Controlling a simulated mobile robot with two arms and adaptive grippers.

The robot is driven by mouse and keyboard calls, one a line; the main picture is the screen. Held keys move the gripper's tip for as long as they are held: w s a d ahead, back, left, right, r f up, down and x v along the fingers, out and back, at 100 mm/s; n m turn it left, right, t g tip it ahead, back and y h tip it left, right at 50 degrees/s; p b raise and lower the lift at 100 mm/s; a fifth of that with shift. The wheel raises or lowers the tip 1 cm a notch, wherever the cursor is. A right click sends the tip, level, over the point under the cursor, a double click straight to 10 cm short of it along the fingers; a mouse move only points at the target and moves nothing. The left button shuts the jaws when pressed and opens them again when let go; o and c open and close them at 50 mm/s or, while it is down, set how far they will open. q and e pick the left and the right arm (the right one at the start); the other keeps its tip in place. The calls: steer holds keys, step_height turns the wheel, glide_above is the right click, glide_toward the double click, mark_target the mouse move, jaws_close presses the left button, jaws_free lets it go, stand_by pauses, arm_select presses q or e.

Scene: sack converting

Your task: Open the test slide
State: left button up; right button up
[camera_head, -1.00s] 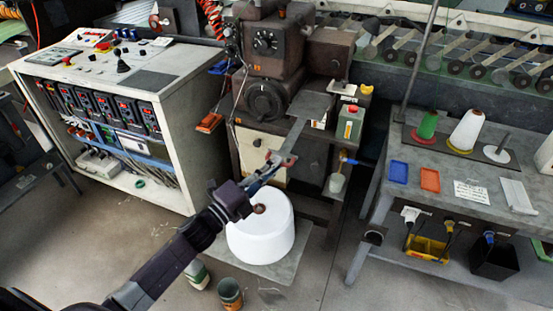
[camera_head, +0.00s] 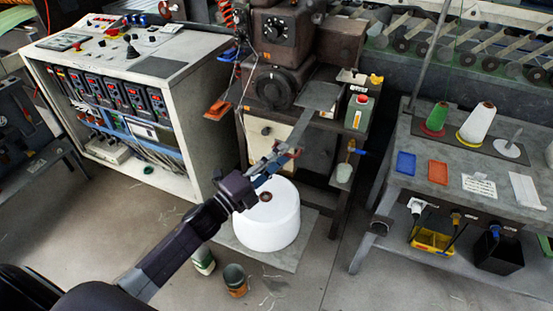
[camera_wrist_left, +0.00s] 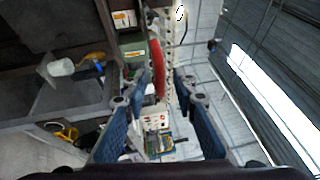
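The test slide appears to be the flat grey plate (camera_head: 319,97) on the front of the brown machine, with a narrow strip (camera_head: 301,131) running down toward me. A small red part (camera_head: 293,151) shows at the strip's lower end. My left gripper (camera_head: 276,161) is at that red end, above the white roll. In the left wrist view its fingers (camera_wrist_left: 165,112) are spread apart, with a red piece (camera_wrist_left: 158,72) showing beyond the gap. I cannot tell whether the fingers touch it. My right gripper is out of view.
A white roll (camera_head: 268,224) stands on the floor below the gripper. A control cabinet (camera_head: 176,118) is at left. A table (camera_head: 455,165) with thread cones is at right. Cans (camera_head: 235,279) stand on the floor near my arm.

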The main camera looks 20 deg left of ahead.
arm_select(q)
steer(key=v, duration=1.2)
steer(key=s+a+f+n+g+y, duration=0.2)
steer(key=s+f+n+y, duration=0.15)
steer(key=f, duration=0.85)
steer(key=s+a+f+n+g+y, duration=0.2)
steer(key=f+n, duration=0.3)
steer(key=f, duration=0.6)
steer(key=s+a+f+n+g+y, duration=0.25)
steer(key=f+n, duration=0.25)
steer(key=f, duration=0.7)
steer(key=s+d+f+n+g, duration=0.2)
steer(key=s+f, duration=0.5)
steer(key=s+d+f+n+g, duration=0.2)
steer(key=s+f+g, duration=0.1)
steer(key=s+f, duration=0.35)
steer(key=s+d+f+n+g, duration=0.2)
steer(key=s+f, duration=0.2)
steer(key=s, duration=0.6)
steer(key=s+d+f+n+g, duration=0.2)
steer(key=s+d+f+g, duration=0.1)
steer(key=s, duration=0.7)
steer(key=shift+f, duration=0.6)
